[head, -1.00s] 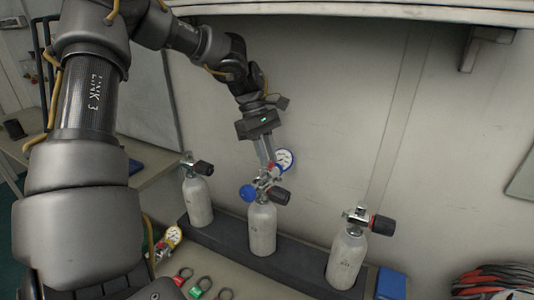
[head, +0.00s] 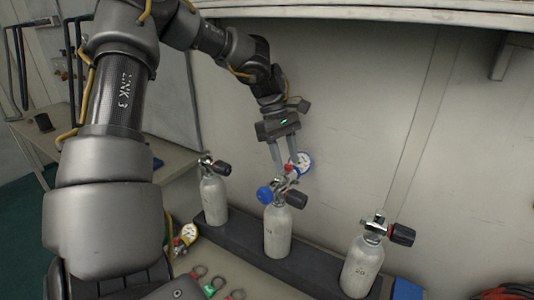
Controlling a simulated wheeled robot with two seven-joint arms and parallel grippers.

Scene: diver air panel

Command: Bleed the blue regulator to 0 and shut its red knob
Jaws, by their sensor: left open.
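The blue regulator (head: 266,195) is mounted on the valve at the top of the middle grey cylinder (head: 278,236). Its round white gauge (head: 304,163) with a blue rim is above and to the right; the needle is too small to read. The red knob is hard to make out, partly hidden by the fingers. My left gripper (head: 285,170) is open and points down from above, its two fingers just over the regulator beside the gauge. Contact cannot be told. My right gripper is not in view.
Two other cylinders, left (head: 214,200) and right (head: 362,266), with black-knobbed valves, stand in the same dark rack (head: 318,266). Another regulator with a yellow-rimmed gauge (head: 189,234) lies at the front left. Coloured tags with rings (head: 210,290) lie at the front. A wall is close behind.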

